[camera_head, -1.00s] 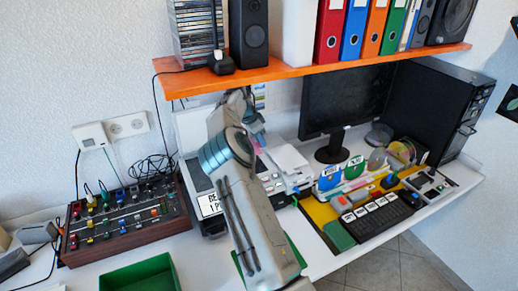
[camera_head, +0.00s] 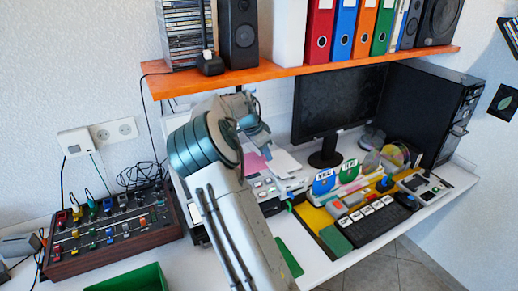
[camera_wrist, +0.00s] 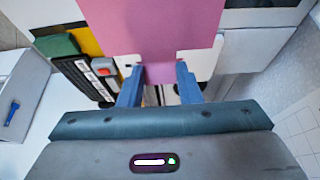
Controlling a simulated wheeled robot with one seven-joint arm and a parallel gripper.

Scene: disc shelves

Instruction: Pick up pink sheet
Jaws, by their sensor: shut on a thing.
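The pink sheet (camera_wrist: 158,28) fills the upper middle of the wrist view, and its near edge lies between my two blue fingers. My gripper (camera_wrist: 160,72) is shut on the sheet. In the head view, a small part of the pink sheet (camera_head: 254,162) shows just right of my arm, above the white printer-like device (camera_head: 292,178). My arm hides the rest of it and the fingertips there.
A mixer (camera_head: 110,228) stands at left, with a green tray (camera_head: 128,281) in front. An orange shelf (camera_head: 300,70) runs above the desk. A monitor (camera_head: 335,98), keypad (camera_head: 374,220) and computer tower (camera_head: 428,112) are at right.

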